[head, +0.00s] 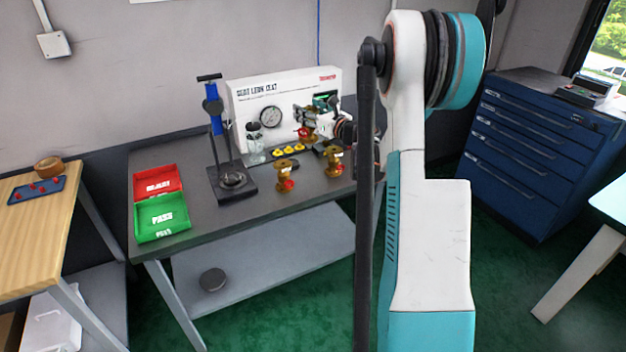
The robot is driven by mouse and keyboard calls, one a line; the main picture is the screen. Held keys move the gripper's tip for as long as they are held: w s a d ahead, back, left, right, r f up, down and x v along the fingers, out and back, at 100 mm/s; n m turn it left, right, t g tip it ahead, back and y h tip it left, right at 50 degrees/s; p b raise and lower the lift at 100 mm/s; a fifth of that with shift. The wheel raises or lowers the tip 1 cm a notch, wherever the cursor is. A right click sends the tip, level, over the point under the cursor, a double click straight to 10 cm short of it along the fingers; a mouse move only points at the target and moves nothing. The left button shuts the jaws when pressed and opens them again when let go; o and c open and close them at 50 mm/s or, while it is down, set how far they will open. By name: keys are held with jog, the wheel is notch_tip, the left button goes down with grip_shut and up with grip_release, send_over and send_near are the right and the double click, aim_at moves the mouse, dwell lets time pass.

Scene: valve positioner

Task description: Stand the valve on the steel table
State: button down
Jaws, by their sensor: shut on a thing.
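The steel table (222,216) has a dark grey top. My gripper (306,122) is over the back right of it, in front of the white test panel, shut on a brass valve (305,134) with a red part. The held valve looks upright; I cannot tell whether its base touches anything. Two similar brass valves with red parts stand on the table: one (286,175) at front centre, one (334,162) to its right. My arm link hides the table's right end.
A white test panel (250,98) with a gauge stands at the back. A press stand (224,150) with a blue column, a red tray (152,171) and a green tray (176,205) are at left. Yellow knobs (285,151) sit before the panel. Bare tabletop lies at the front.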

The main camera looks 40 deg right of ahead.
jog(key=shift+s+d+r, duration=0.1)
jog(key=shift+s+d, duration=0.15)
jog(key=shift+d, duration=0.3)
jog(key=shift+d+f, duration=0.15)
jog(key=shift+f, duration=0.05)
notch_tip(320, 180, down, 20)
jog(key=b, duration=0.7)
jog(key=shift+r, duration=0.25)
jog(key=c, duration=0.6)
grip_release()
jog(key=shift+s+f, duration=0.1)
jog(key=s, duration=0.4)
jog(key=s+p, duration=0.1)
jog(key=s, duration=0.7)
jog(key=shift+a+p, duration=0.3)
jog(key=shift+p, duration=0.1)
